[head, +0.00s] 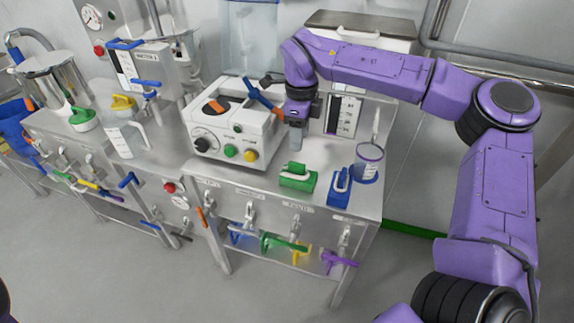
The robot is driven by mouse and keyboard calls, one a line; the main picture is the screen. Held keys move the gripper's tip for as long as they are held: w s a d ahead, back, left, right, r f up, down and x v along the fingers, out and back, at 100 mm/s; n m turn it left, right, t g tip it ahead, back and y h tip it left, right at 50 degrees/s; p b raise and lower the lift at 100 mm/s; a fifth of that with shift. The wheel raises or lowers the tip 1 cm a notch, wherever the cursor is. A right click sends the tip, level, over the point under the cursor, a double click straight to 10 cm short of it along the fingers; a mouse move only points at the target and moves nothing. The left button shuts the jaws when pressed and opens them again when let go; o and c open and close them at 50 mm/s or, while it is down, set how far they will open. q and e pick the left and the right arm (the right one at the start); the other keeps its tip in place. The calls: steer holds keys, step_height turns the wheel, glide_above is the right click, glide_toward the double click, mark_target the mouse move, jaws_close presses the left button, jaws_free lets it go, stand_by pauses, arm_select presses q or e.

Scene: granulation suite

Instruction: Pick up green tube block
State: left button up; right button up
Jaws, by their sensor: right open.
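The green tube block (298,177) sits on the metal bench top near its front edge, with a pale curved piece on its top. My right gripper (296,143) points down above and just behind the green block, apart from it. It is open, and I see nothing between its fingers. My left gripper is not in the head view.
A white device with knobs (233,126) is to the left. Coloured valve handles (284,243) hang below the bench edge.

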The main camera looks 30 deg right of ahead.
mark_target(299, 164)
step_height(299, 164, down, 10)
steer(key=shift+d+f+p, duration=0.1)
steer(key=shift+p, duration=0.4)
steer(key=shift+s, duration=0.1)
steer(key=shift+c, duration=0.3)
jaws_close()
